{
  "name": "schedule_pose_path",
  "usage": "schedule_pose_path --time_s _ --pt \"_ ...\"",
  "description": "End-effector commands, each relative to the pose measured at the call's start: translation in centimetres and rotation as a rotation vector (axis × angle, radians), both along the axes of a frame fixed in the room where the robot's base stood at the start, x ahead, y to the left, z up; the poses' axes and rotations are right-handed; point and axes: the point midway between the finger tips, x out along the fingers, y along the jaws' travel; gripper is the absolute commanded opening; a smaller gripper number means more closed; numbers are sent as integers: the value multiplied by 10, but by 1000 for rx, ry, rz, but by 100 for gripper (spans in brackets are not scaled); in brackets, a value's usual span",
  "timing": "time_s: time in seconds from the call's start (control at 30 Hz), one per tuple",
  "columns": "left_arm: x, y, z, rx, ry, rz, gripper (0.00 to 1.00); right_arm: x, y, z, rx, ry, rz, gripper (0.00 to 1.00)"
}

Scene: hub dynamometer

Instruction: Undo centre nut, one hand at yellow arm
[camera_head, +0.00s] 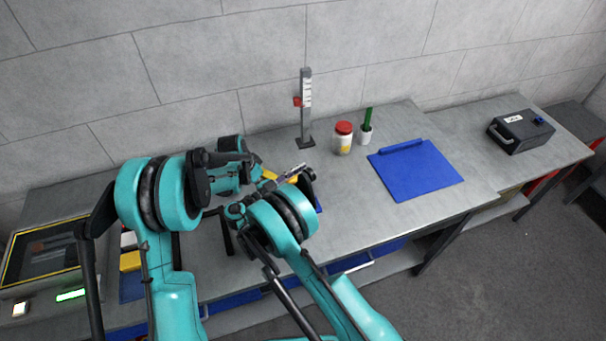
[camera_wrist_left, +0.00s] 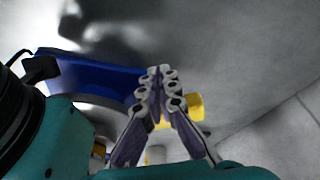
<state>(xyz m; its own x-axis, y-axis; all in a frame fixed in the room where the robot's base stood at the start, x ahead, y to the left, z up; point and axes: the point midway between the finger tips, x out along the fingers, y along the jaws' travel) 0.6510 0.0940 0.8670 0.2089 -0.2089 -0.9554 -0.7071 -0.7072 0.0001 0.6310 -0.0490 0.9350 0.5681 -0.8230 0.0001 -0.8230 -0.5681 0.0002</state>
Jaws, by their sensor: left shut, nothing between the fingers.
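A yellow piece (camera_head: 269,175), which may be part of the yellow arm, shows between my two arms over the bench in the head view. Slim grey fingers lie beside it, but I cannot tell for sure which arm they belong to. In the left wrist view my left gripper (camera_wrist_left: 154,72) is shut and empty, its fingertips together. A yellow block (camera_wrist_left: 187,108) shows just behind and to the right of its fingers; I cannot tell whether they touch. The centre nut is not visible, and my arms hide most of the hub area. My right gripper cannot be made out clearly.
On the grey bench (camera_head: 345,205) stand an upright gauge post (camera_head: 306,110), a red-lidded jar (camera_head: 343,139), a cup with a green item (camera_head: 366,133) and a blue mat (camera_head: 420,172). A black case (camera_head: 520,132) sits far right. A framed tray (camera_head: 40,250) is at left.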

Motion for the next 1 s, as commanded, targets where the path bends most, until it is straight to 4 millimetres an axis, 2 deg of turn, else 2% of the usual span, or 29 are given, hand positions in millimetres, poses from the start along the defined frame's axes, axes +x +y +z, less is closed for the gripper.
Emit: schedule_pose_path --time_s 0.03,0.1,0.17,0.4,0.57,1.0 --pt "0 0 0 0 0 0 0 0 0 0 0 0 0 33" --pt "0 0 0 0 0 0 0 0 0 0 0 0 0 14" --pt "0 0 0 0 0 0 0 0 0 0 0 0 0 0" --pt "0 0 0 0 0 0 0 0 0 0 0 0 13 0" --pt "0 0 0 0 0 0 0 3 3 0 0 0 142 0" --pt "0 0 0 0 0 0 0 5 4 0 0 0 141 0"
